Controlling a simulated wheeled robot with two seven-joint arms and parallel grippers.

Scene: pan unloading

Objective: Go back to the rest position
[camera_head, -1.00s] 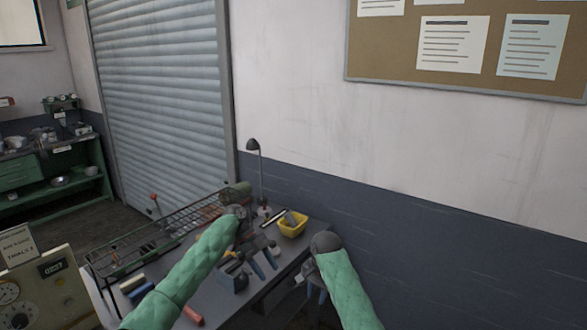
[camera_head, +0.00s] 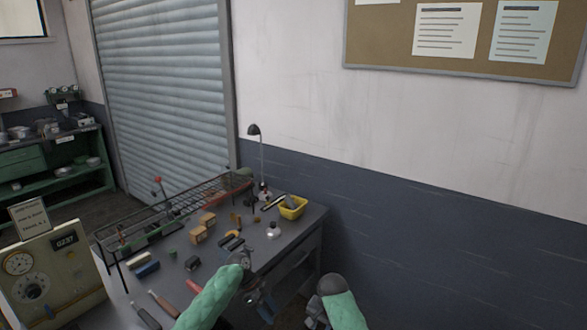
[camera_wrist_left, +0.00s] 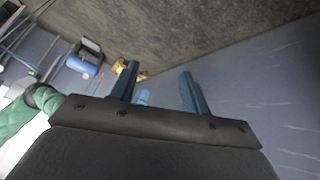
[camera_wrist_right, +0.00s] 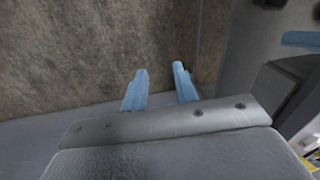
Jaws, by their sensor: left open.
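My left gripper (camera_head: 264,308) hangs at the front edge of the workbench, below my green-sleeved left arm. In the left wrist view its two blue fingers (camera_wrist_left: 160,84) stand apart with nothing between them. My right gripper (camera_head: 316,312) is low in the head view, to the right of the bench and partly hidden by my wrist. In the right wrist view its blue fingers (camera_wrist_right: 159,80) are apart and empty, with the floor beyond them.
The workbench (camera_head: 215,262) carries a wire rack (camera_head: 170,207), small wooden boxes (camera_head: 199,234), a yellow bin (camera_head: 293,208), a lamp (camera_head: 254,131) and several hand tools. A dial panel (camera_head: 52,270) stands at the left. The blue-grey wall (camera_head: 430,225) is bare.

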